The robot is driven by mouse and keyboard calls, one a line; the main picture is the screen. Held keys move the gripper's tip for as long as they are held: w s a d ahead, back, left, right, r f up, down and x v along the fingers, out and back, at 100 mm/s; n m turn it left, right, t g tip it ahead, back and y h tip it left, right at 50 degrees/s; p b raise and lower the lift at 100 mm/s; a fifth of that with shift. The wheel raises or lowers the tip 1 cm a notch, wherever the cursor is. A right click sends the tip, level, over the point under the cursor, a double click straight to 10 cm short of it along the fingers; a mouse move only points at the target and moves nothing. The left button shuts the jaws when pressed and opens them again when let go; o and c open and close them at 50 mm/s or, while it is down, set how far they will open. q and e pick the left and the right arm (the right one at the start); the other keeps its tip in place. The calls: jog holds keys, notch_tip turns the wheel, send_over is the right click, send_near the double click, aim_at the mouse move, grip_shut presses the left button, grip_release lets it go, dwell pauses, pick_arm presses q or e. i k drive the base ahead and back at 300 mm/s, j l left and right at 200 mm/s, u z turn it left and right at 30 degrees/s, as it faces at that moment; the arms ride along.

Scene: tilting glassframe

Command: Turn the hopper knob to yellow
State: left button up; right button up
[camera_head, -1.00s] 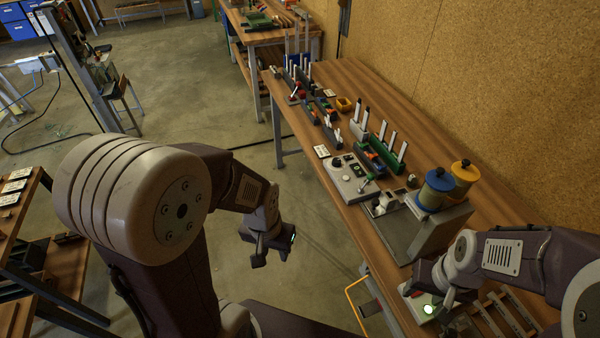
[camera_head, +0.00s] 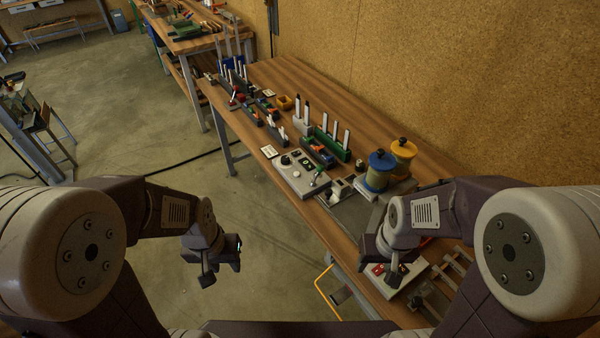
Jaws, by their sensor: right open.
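A blue canister (camera_head: 377,172) and a yellow canister (camera_head: 402,158) with dark top knobs stand side by side on a grey machine, likely the hopper. A light-grey control box (camera_head: 297,178) with a dark round knob (camera_head: 286,160) and a small lever (camera_head: 318,177) sits left of them on the table. I cannot tell which knob is the hopper knob. My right gripper (camera_head: 393,266) is open in front of the canisters, by a box with red buttons (camera_head: 378,270). My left gripper (camera_head: 220,262) hangs over the floor, left of the table; its jaws are unclear.
The wooden table (camera_head: 300,80) runs along a cork-like wall (camera_head: 430,70). Pen-like sticks in holders (camera_head: 338,148) and small parts trays (camera_head: 268,118) stand behind the control box. A slotted rack (camera_head: 450,275) lies at right. The floor (camera_head: 130,130) at left is largely clear.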

aim_at(285, 160)
jog(key=i+j, duration=0.55)
jog(key=i+j+z, duration=0.15)
jog(key=i+j, duration=0.4)
jog(key=j, duration=0.1)
